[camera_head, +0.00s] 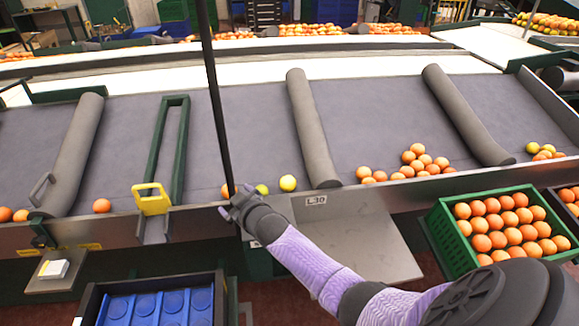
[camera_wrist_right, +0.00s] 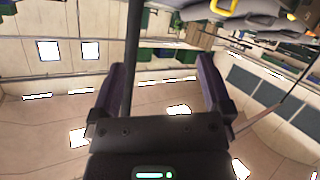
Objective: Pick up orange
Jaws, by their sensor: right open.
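My right gripper (camera_head: 236,203) is at the front edge of the grey sorting table, beside a thin dark pole (camera_head: 214,90). In the right wrist view its fingers (camera_wrist_right: 158,68) are spread, with no orange between them. The pole (camera_wrist_right: 132,50) shows near the left finger there; I cannot tell whether they touch. An orange (camera_head: 225,191) is partly hidden behind the pole and gripper. Two yellow fruits (camera_head: 288,183) lie just right of the gripper. Several oranges (camera_head: 408,171) lie further right on the table, and one (camera_head: 102,205) lies left. My left gripper is not in view.
A green crate (camera_head: 436,222) full of oranges stands at the right front. A dark crate with a blue insert (camera_head: 222,297) stands at the front left. Grey rollers (camera_head: 313,130) divide the table. A green frame with a yellow end (camera_head: 152,199) is left of the gripper.

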